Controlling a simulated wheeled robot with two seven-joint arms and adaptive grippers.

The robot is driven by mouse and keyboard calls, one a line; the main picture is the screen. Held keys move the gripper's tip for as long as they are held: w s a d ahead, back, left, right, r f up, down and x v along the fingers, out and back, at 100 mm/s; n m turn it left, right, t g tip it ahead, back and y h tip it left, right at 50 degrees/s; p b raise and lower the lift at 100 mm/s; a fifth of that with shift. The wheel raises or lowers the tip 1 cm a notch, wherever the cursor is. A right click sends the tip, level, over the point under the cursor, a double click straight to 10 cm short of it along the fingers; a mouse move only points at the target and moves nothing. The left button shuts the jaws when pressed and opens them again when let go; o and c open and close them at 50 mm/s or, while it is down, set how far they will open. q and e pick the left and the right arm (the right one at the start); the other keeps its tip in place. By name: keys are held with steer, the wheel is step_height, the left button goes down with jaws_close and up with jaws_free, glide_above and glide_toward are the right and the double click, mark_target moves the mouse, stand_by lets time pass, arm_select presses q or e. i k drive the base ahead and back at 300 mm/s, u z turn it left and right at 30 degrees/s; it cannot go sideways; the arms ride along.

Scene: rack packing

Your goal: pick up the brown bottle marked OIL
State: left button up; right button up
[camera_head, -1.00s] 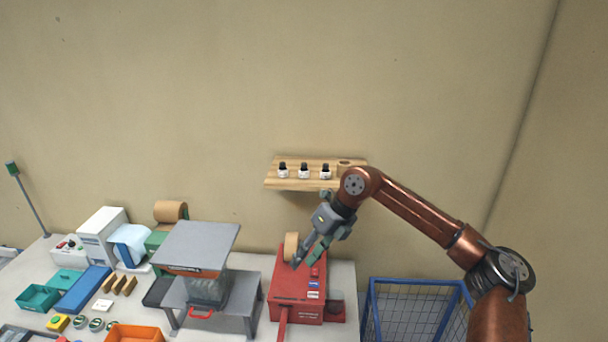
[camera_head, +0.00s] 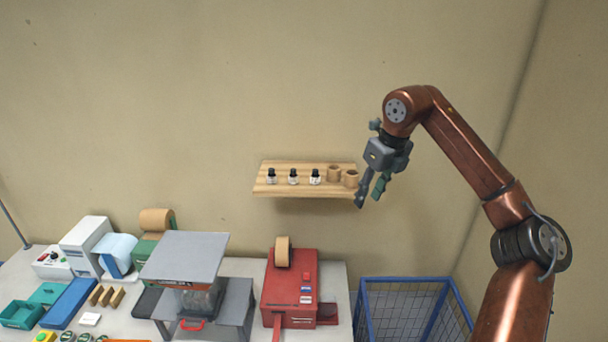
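Three small dark bottles with black caps and white labels stand in a row on the wooden wall shelf (camera_head: 285,189): a left one (camera_head: 271,177), a middle one (camera_head: 293,177) and a right one (camera_head: 315,177). Their labels are too small to read, so I cannot tell which is marked OIL. My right gripper (camera_head: 370,193) hangs fingers down just beyond the shelf's right end. Its fingers are apart with nothing visible between them. It is clear of the bottles, to their right. My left gripper is not in view.
Two brown rolls (camera_head: 334,173) sit on the shelf's right part, between the bottles and my gripper. Below are a red machine (camera_head: 290,290), a grey press-like stand (camera_head: 187,258) and a blue wire cage (camera_head: 405,283). The wall above the shelf is clear.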

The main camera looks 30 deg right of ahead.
mark_target(314, 177)
steer(key=i, duration=0.85)
steer(key=z, duration=0.05)
